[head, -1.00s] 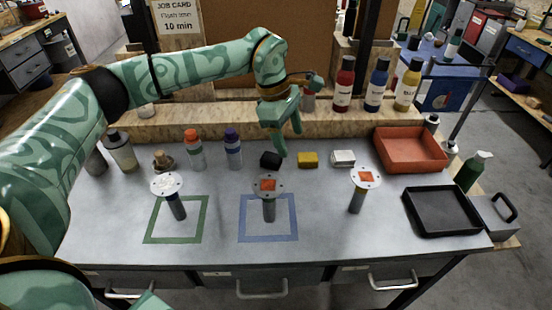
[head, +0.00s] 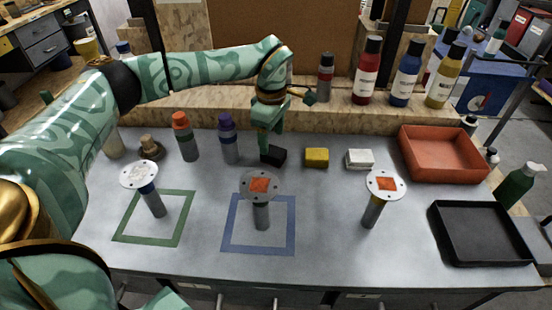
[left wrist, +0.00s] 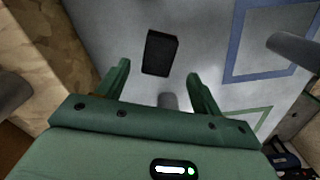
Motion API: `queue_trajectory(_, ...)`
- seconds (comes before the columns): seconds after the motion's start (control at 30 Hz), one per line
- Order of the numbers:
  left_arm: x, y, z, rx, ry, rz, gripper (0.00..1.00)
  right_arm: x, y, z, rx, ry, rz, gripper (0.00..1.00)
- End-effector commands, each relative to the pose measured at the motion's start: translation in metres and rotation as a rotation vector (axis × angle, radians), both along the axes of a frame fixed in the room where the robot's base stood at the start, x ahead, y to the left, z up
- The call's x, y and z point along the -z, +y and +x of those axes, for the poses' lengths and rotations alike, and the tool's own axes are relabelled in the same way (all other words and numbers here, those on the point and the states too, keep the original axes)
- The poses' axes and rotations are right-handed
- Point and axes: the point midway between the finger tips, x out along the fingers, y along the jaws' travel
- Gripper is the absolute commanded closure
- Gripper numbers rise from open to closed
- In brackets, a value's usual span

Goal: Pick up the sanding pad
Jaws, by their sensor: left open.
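A small black block (head: 274,156), which looks like the sanding pad, lies on the grey bench top. It also shows in the left wrist view (left wrist: 160,53), ahead of the fingertips and between their lines. A yellow block (head: 317,157) and a white block (head: 360,159) of similar size lie to its right. My left gripper (head: 266,146) is open and points down, beside and above the black block, partly overlapping it in the head view. In the left wrist view the gap between its fingers (left wrist: 157,76) is empty. My right gripper is not in view.
Three round discs on posts stand in front: left (head: 139,174), middle (head: 261,186) and right (head: 385,185). Capped bottles (head: 229,139) stand left of the gripper. A red tray (head: 445,168) and a black tray (head: 483,260) are at the right. A wooden ledge (head: 340,119) runs behind.

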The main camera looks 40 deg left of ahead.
Motion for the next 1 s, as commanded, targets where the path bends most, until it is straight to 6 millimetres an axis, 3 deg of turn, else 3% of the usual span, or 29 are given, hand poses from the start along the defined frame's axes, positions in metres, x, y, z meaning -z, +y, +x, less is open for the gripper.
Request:
queue_trajectory(0.17, 0.012, 0.0, 0.001, 0.0, -0.001, -0.001, 0.34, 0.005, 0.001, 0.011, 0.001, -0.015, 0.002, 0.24)
queue_trajectory(0.47, 0.058, -0.002, 0.005, -0.001, 0.003, 0.0, 0.34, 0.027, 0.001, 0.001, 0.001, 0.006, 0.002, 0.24)
queue_trajectory(0.7, 0.059, -0.002, 0.005, -0.001, -0.003, -0.001, 0.34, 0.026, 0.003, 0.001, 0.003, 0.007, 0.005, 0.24)
queue_trajectory(0.73, 0.059, -0.002, 0.005, -0.001, -0.003, -0.001, 0.36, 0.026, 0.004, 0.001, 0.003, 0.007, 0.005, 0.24)
queue_trajectory(0.9, 0.059, -0.002, 0.005, -0.001, -0.002, -0.001, 0.81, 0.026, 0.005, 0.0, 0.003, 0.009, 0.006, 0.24)
queue_trajectory(1.0, 0.059, -0.002, 0.005, -0.001, -0.002, -0.001, 0.82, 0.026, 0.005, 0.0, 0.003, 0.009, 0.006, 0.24)
